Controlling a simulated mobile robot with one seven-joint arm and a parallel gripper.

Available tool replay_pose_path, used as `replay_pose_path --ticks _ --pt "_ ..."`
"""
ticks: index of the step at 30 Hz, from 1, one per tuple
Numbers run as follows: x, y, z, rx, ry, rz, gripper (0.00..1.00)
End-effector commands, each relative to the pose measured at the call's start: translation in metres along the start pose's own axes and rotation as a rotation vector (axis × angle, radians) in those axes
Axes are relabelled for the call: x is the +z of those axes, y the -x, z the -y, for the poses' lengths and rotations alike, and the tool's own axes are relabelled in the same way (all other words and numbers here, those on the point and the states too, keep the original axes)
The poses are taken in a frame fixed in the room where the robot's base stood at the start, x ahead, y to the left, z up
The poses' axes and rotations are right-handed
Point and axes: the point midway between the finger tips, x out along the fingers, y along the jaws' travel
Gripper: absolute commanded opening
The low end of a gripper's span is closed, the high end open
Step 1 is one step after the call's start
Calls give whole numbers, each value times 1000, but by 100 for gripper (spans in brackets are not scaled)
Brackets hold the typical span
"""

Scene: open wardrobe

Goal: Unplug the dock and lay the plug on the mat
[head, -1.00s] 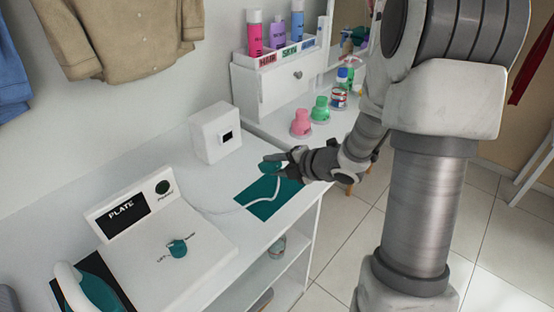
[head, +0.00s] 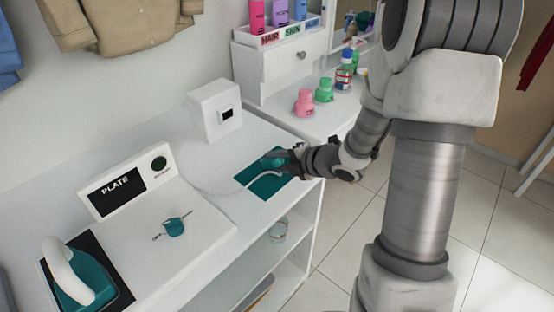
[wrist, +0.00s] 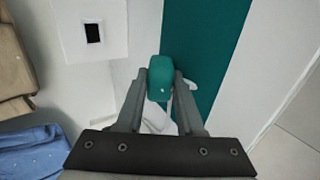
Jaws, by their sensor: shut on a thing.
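The teal plug (head: 271,160) is between the fingers of my gripper (head: 281,158), which is shut on it. In the head view it appears low over the teal mat (head: 267,188); I cannot tell whether it touches. The wrist view shows the plug (wrist: 159,78) between the fingertips, near the mat's (wrist: 205,40) left edge. A white cord (head: 215,191) runs from the plug across the mat towards the white dock (head: 200,235) with the PLATE panel. The white socket box (head: 207,118) stands behind, its dark opening (wrist: 93,33) showing in the wrist view with nothing in it.
A teal and white iron (head: 80,275) rests at the dock's left. Pink (head: 304,102) and green (head: 324,90) bottles stand on the counter beyond the mat. A white bottle rack (head: 285,70) is behind. The shelf's front edge runs close to the mat's right side.

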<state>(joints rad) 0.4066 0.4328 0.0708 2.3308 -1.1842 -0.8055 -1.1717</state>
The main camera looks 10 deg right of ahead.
Motion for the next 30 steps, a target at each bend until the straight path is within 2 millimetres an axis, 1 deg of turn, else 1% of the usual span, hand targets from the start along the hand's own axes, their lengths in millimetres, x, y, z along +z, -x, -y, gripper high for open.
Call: replay_pose_path --ticks 6,7,12,17,18,20,21,30 --pt "0 0 0 1 0 0 0" --pt "0 0 0 1 0 0 42" --pt "0 0 0 0 0 0 71" --pt "0 0 0 -2 -1 0 71" --pt "0 0 1 -2 -1 0 68" --pt "0 0 1 -3 -1 0 79" --pt "0 0 1 -3 -1 0 83" --pt "0 0 4 -8 -3 0 83"
